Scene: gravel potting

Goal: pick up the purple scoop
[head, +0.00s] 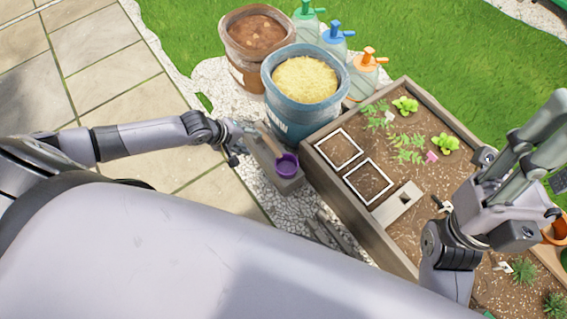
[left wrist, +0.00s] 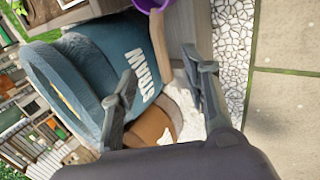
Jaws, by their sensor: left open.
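The purple scoop (head: 287,166) rests on a small grey block-like stand (head: 262,158) beside the planter, with its wooden handle (head: 270,139) pointing up and left. My left gripper (head: 240,142) is just left of the handle, open and empty. In the left wrist view my left gripper (left wrist: 162,80) has its fingers spread, and the handle (left wrist: 158,42) shows between them in the picture. I cannot tell whether the handle lies fully between the fingertips. The scoop's purple cup (left wrist: 150,4) is cut off at the top edge.
A blue straw pot (head: 285,108) stands close behind the scoop, with a brown soil pot (head: 240,70) farther back. Spray bottles (head: 338,38) line up behind. A wooden planter (head: 318,172) with plants and white-framed squares lies to the right. Paving (head: 120,72) at left is clear.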

